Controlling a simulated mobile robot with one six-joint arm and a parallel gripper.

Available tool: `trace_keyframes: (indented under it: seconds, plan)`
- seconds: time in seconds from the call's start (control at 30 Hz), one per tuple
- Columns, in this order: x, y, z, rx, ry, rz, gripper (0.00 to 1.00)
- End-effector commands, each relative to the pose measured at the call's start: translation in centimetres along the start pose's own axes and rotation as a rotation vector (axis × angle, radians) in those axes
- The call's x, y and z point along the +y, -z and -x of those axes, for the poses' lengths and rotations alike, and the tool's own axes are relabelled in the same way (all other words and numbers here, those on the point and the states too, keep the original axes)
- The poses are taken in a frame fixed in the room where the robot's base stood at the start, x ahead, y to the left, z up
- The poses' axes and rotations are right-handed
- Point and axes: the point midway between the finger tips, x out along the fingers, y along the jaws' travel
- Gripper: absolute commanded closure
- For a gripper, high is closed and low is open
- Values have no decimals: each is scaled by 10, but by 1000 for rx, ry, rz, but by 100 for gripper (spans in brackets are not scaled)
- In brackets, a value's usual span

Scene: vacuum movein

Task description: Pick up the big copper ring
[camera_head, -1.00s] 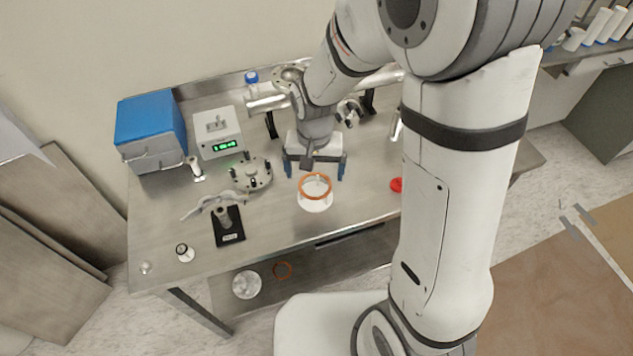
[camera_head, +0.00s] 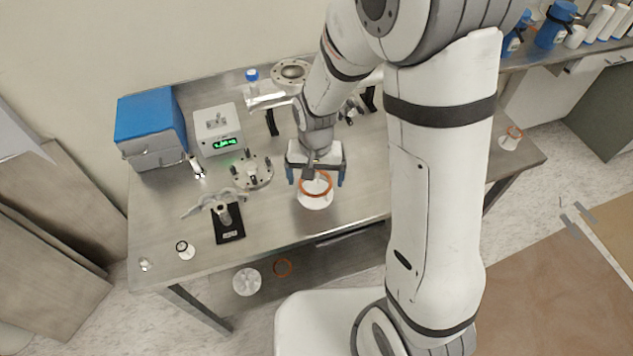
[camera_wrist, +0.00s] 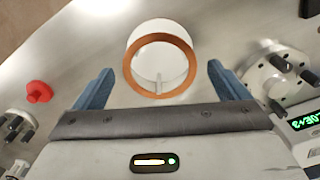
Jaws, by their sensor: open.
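The big copper ring (camera_head: 318,193) sits around the top of a white round holder (camera_head: 315,203) near the front edge of the steel table. In the wrist view the ring (camera_wrist: 188,80) shows as a copper band at the near rim of the white holder (camera_wrist: 163,30). My gripper (camera_head: 317,178) is open and empty, just behind and above the ring. In the wrist view its two blue fingers are wide apart, one to each side and short of the ring. Part of the ring's far side is hidden by my gripper in the head view.
A flanged disc with bolts (camera_head: 252,171) and a black-based stand (camera_head: 228,222) are left of the ring. A grey box with a green display (camera_head: 218,130) and a blue box (camera_head: 150,128) stand behind. A red knob (camera_wrist: 39,91) shows in the wrist view.

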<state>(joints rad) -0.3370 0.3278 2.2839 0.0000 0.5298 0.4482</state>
Motion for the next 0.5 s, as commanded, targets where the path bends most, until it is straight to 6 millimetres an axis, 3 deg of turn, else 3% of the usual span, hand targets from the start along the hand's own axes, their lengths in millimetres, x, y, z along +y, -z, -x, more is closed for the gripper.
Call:
trace_keyframes:
  seconds: [0.33,0.5]
  plan:
    - [0,0,-1,0,0,-1,6]
    - [0,0,-1,0,0,-1,20]
